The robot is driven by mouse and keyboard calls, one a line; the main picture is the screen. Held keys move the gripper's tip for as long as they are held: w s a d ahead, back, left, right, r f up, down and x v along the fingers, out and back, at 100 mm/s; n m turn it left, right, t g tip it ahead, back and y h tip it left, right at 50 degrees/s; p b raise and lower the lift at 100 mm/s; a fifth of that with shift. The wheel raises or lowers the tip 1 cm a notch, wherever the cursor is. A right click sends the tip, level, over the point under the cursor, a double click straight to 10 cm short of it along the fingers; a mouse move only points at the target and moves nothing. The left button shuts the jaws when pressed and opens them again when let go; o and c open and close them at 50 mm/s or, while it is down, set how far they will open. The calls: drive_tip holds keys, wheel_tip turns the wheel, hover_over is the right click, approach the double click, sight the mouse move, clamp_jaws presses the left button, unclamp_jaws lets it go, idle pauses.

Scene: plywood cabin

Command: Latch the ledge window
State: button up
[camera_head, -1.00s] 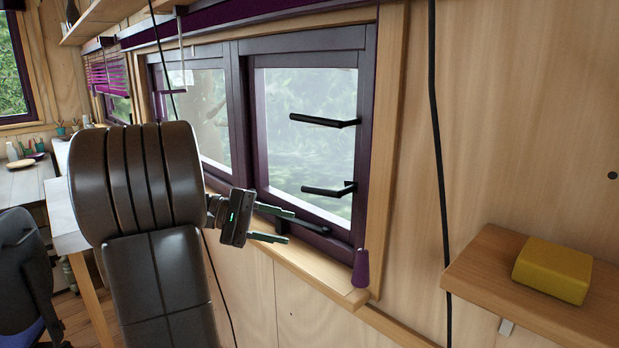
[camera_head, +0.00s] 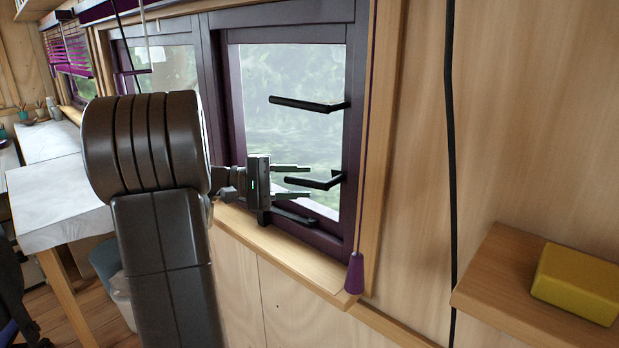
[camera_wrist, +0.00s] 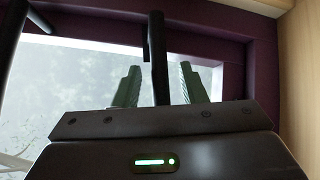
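The ledge window (camera_head: 225,100) has a dark purple frame and sits above a wooden ledge (camera_head: 285,262). Its pane looks flush with the frame; I cannot tell if it is fully shut. Two black handles stick out from its right side: an upper handle (camera_head: 300,103) and a lower handle (camera_head: 326,184), both pointing left. My gripper (camera_head: 308,181) is open at the lower handle, one finger above and one below it. In the wrist view the lower handle (camera_wrist: 157,50) stands between the two green fingers, with gaps on both sides. The upper handle (camera_wrist: 14,45) is at the left.
A black stay bar (camera_head: 290,216) lies along the bottom of the window frame. A purple cone pull (camera_head: 355,273) hangs on a cord by the ledge's right end. A black cable (camera_head: 452,150) runs down the wall. A yellow block (camera_head: 578,283) sits on a shelf (camera_head: 490,280) at right.

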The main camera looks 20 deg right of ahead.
drive_tip(key=shift+x, duration=1.35)
drive_tip(key=shift+c, duration=0.2)
clamp_jaws()
